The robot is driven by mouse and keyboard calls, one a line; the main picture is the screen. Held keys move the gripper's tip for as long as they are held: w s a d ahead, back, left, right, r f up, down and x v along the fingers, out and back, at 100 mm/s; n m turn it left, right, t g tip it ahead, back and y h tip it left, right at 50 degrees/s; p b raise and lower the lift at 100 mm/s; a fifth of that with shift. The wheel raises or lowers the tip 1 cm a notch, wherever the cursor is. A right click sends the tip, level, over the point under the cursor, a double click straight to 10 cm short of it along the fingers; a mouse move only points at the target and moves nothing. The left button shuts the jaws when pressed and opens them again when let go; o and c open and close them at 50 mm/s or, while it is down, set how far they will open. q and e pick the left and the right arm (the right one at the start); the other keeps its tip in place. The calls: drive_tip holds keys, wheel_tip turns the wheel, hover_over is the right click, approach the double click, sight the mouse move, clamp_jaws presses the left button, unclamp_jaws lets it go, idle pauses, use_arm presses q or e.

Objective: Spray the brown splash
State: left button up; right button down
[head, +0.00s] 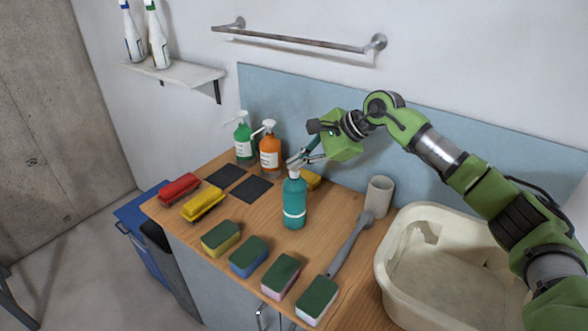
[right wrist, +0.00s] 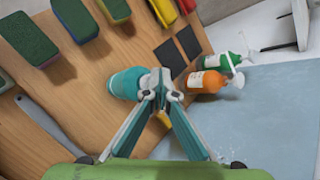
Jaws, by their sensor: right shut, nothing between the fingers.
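A teal bottle with a white band (head: 294,206) stands upright on the wooden counter (head: 258,215); it also shows in the right wrist view (right wrist: 124,84). My right gripper (head: 302,161) is at the top of this bottle, its fingers shut with nothing between them. In the right wrist view the fingertips (right wrist: 158,84) overlap the bottle's head; I cannot tell whether they touch it. The fingers hide part of the bottle's top. I can make out no brown splash in either view. My left gripper is not in view.
Green (head: 243,139) and orange (head: 270,150) pump bottles stand by the blue panel (head: 300,105). Red (head: 179,187) and yellow (head: 203,204) brushes, dark pads, several sponges and a grey long-handled brush (head: 350,243) lie around. A cream basin (head: 390,270) is at right.

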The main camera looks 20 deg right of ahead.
sight(298, 170)
drive_tip(key=shift+w+r, duration=0.1)
drive_tip(key=shift+r, duration=0.15)
drive_tip(key=shift+r+p, duration=1.45)
drive_tip(key=shift+r, duration=1.5)
drive_tip(key=shift+d, duration=0.15)
